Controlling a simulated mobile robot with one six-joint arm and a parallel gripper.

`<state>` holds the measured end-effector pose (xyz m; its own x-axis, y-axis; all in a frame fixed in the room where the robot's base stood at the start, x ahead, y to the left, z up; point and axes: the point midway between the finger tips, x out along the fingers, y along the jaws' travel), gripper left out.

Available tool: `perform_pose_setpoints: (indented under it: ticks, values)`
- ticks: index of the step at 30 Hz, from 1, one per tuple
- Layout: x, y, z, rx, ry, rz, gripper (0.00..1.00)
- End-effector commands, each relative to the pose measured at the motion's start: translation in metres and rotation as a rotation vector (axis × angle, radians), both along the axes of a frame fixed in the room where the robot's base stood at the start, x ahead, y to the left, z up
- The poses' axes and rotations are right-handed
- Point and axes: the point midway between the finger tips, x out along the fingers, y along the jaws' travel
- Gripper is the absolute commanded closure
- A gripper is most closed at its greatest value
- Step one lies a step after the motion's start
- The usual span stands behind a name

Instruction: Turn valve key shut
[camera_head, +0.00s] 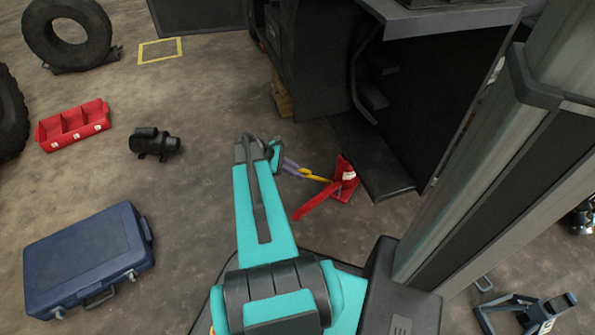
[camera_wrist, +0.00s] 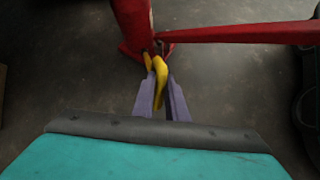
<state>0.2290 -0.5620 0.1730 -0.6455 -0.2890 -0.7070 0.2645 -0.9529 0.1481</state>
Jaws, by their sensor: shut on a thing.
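The yellow valve key (camera_wrist: 159,84) sits on the side of a red jack-like body (camera_wrist: 134,28) with a long red handle (camera_wrist: 235,33). My gripper (camera_wrist: 161,90) is shut on the yellow key, with one purple finger on each side of it. In the head view the yellow key (camera_head: 314,174) reaches from my gripper (camera_head: 297,168) to the red body (camera_head: 346,178). The red handle (camera_head: 316,201) slants down to the left there. The joint between key and red body is partly hidden in the wrist view.
The dark forklift frame (camera_head: 400,110) stands just behind and right of the red body. A blue case (camera_head: 85,255), a black motor (camera_head: 155,143), a red tray (camera_head: 73,126) and a tyre (camera_head: 70,35) are at left. Floor between them is clear.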

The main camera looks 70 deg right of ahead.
Motion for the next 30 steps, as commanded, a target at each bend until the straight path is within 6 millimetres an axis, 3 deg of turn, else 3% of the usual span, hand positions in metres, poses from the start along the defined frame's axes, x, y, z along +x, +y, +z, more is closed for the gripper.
perform_pose_setpoints:
  ticks: [11,30]
  values:
    - [-0.0039,0.0053,0.0033,-0.111,-0.091,-0.137,1.00]
    - [-0.0047,0.0100,-0.0022,-0.461,-0.376,-0.516,1.00]
